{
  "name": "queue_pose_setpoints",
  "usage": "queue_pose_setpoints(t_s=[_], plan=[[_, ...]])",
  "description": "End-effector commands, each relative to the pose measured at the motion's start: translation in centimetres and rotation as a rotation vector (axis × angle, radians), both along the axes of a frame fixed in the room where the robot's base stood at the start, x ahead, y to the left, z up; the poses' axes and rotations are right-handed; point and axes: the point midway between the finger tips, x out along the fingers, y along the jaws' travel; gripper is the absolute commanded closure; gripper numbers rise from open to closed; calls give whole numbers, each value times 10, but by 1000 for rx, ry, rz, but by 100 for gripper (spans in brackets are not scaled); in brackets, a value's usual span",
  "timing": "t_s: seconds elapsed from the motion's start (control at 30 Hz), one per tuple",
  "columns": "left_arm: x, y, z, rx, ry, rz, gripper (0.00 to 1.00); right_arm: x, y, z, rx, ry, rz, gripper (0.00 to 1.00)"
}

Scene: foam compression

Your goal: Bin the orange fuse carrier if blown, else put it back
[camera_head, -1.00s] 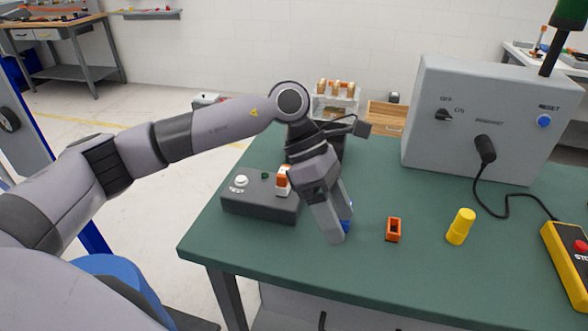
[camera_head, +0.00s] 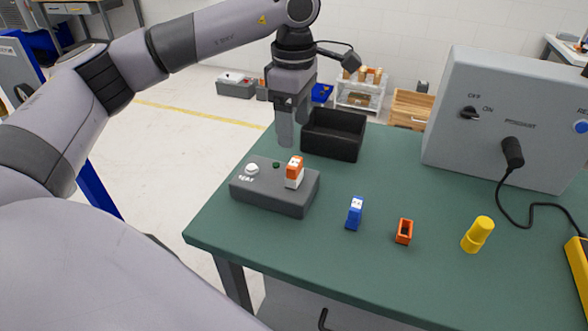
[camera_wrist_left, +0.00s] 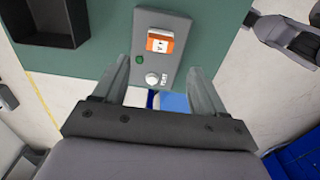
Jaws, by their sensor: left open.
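The orange fuse carrier (camera_head: 295,170) stands upright in the dark grey tester (camera_head: 270,200), which has a white TEST button (camera_head: 252,169) and a small dark green lamp (camera_head: 276,165). It also shows in the left wrist view (camera_wrist_left: 160,44). My left gripper (camera_head: 286,140) is open and empty above the tester's far side. Its fingers spread either side of the tester's button end in the left wrist view (camera_wrist_left: 159,66). A black bin (camera_head: 318,150) stands just behind. An orange-rimmed empty holder (camera_head: 404,231) sits on the table. My right gripper does not show.
A blue fuse carrier (camera_head: 354,214) stands between the tester and the orange holder. A yellow cylinder (camera_head: 478,235) stands further right. A grey panel box (camera_head: 500,120) with switch and cable fills the back right. The green table (camera_head: 300,258) is clear at the front.

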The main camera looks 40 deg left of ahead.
Motion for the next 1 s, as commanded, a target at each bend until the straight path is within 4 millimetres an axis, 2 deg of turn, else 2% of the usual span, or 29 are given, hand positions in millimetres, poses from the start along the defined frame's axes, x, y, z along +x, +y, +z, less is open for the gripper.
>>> queue_pose_setpoints(t_s=[0.27,0.7,1.0], plan=[[0,0,-20,0,2,0,29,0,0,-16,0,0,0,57],[0,0,-81,-1,2,0,29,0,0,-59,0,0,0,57],[0,-1,-90,-2,0,-1,29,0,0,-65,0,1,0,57]])
